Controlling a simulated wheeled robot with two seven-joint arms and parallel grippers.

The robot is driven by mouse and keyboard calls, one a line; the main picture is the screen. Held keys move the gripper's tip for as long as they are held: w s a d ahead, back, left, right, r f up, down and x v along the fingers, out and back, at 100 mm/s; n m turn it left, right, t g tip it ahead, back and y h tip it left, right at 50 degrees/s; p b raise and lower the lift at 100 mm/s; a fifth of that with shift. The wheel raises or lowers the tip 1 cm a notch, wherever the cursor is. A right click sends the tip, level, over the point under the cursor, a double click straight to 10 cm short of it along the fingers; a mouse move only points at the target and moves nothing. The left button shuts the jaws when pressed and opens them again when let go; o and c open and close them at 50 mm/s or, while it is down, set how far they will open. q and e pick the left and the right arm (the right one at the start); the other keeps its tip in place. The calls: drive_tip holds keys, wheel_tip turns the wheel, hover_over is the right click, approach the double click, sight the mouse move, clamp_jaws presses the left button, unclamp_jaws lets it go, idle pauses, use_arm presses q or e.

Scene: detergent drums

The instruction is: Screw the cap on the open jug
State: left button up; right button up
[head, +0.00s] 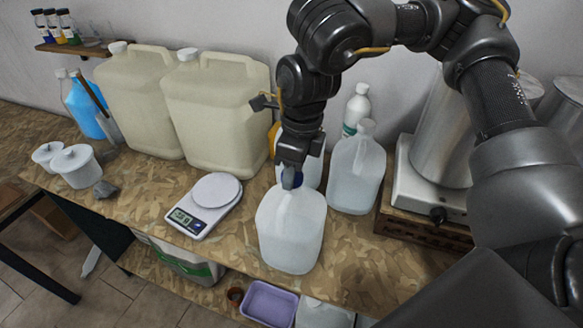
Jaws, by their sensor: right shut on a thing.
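A translucent white jug (290,231) stands upright at the front of the worktop. My right gripper (291,171) comes down from above, right over its neck. It is shut on a small blue cap (298,179), which is mostly hidden by the fingers. The cap is at the jug's mouth; I cannot tell whether it sits level on the thread. A second translucent jug (354,176) stands behind and to the right. My left gripper is not in view.
A kitchen scale (206,204) lies left of the jug. Two large beige canisters (217,115) stand behind it. A hot plate (428,190) with a metal pot (437,138) is at the right. White tubs (77,166) are at the left. A purple bin (268,303) sits below the edge.

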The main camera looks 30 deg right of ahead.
drive_tip(key=m, duration=0.5)
drive_tip(key=shift+f+m+h+b, duration=0.1)
drive_tip(key=shift+m+h+b, duration=0.25)
drive_tip(key=shift+m+h, duration=0.05)
drive_tip(key=m, duration=0.3)
drive_tip(key=shift+f+m+b, duration=0.1)
drive_tip(key=shift+m+b, duration=0.2)
drive_tip(key=shift+b, duration=0.1)
drive_tip(key=shift+m+h, duration=0.3)
drive_tip(key=shift+m, duration=0.8)
